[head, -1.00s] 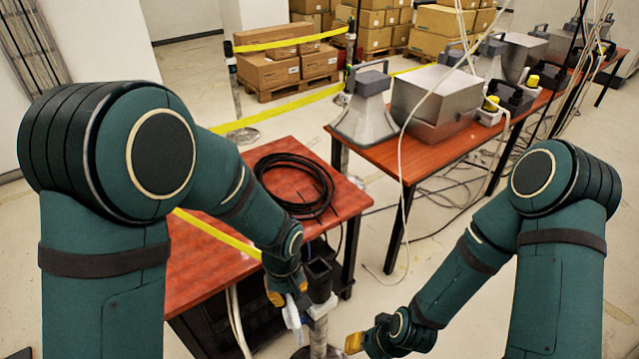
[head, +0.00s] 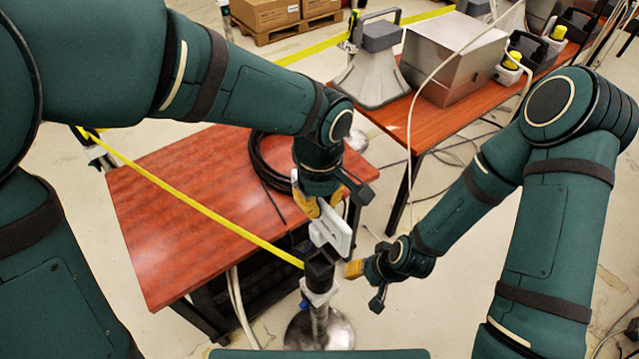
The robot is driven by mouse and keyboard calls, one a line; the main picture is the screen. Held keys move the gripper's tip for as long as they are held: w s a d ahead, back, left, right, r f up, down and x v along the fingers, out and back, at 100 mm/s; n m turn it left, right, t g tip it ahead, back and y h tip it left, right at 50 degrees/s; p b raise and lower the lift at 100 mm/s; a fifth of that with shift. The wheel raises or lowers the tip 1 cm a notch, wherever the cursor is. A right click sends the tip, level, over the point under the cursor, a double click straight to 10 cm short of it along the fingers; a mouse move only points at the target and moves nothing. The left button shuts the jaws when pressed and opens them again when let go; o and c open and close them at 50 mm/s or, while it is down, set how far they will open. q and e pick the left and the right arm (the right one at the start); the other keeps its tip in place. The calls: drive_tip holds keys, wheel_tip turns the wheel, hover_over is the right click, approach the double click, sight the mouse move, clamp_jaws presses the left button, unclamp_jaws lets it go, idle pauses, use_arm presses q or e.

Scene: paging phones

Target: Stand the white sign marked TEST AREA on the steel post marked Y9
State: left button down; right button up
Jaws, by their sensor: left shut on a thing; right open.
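A white sign (head: 336,230) is held by my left gripper (head: 318,208), which is shut on its upper part. The sign is tilted, and I cannot read its lettering. Its lower end is just above the black head (head: 319,271) of a steel post (head: 319,318); I cannot tell if they touch. The post stands upright on a round metal base (head: 338,335) beside the near table. No Y9 mark is legible. My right gripper (head: 354,269) is open and empty, just right of the post head.
A red-brown table (head: 180,220) stands left of the post, with a coiled black cable (head: 262,165) on it. A yellow tape (head: 200,208) runs from the post head across the table. A second table (head: 440,120) behind carries a horn speaker (head: 370,75) and a metal box (head: 450,55).

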sight(320, 240)
use_arm(q)
drive_tip(key=shift+s+f+b, duration=0.2)
drive_tip(key=shift+f+b, duration=0.25)
drive_tip(key=shift+f, duration=0.1)
wheel_tip(320, 240, down, 9)
drive_tip(key=b, duration=0.7)
drive_tip(key=shift+f+b, duration=0.5)
drive_tip(key=shift+f, duration=0.3)
drive_tip(key=shift+f+b, duration=0.3)
drive_tip(key=shift+f, duration=0.25)
idle(0.7)
drive_tip(key=c, duration=1.4)
unclamp_jaws()
